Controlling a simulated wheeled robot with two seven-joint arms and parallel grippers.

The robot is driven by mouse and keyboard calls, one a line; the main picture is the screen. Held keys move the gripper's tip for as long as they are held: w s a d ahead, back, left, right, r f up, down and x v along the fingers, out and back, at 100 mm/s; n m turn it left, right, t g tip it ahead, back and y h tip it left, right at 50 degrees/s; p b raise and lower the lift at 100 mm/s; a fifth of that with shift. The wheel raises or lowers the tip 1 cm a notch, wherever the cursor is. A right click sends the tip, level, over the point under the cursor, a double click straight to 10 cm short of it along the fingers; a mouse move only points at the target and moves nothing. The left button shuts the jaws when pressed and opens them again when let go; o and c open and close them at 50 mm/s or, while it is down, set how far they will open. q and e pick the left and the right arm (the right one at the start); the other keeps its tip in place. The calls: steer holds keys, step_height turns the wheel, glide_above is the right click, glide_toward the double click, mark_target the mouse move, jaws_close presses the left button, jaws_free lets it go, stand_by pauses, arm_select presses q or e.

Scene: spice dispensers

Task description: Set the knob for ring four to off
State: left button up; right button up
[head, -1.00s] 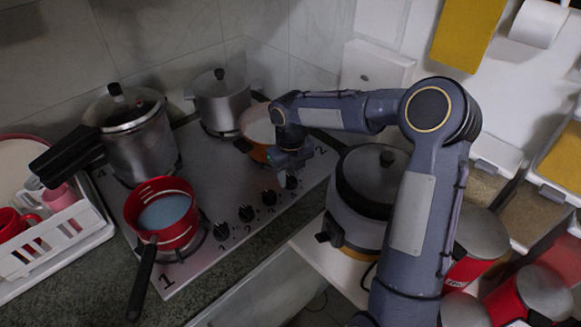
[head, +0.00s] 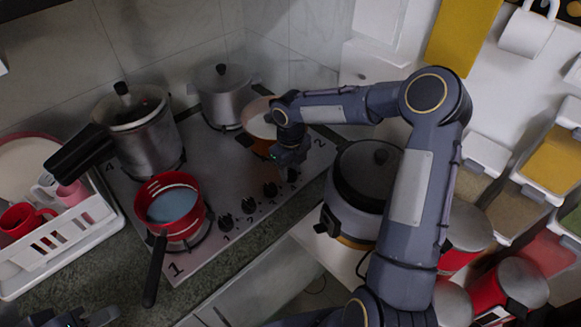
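The hob (head: 232,165) has a row of black knobs along its front edge: one at the left end (head: 225,222), one beside it (head: 248,205), one further right (head: 270,189), and one at the right end (head: 291,174). Their small labels are too small to read. The printed 4 is at the hob's back left, by the ring under the pressure cooker (head: 146,142). My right gripper (head: 289,161) is at the right-end knob and partly covers it; whether its fingers touch the knob is unclear. My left gripper (head: 78,319) is at the bottom left edge, partly cut off.
A red saucepan (head: 167,232) stands front left, its handle over the counter. A steel pot (head: 222,97) and an orange pan (head: 260,118) stand at the back. A rice cooker (head: 345,215) is right of the hob. A white dish rack (head: 65,235) is left.

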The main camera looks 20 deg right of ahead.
mark_target(290, 171)
steer(key=o, duration=0.5)
steer(key=shift+c, duration=0.2)
step_height(290, 171, up, 8)
steer(key=shift+f, duration=0.1)
stand_by(0.4)
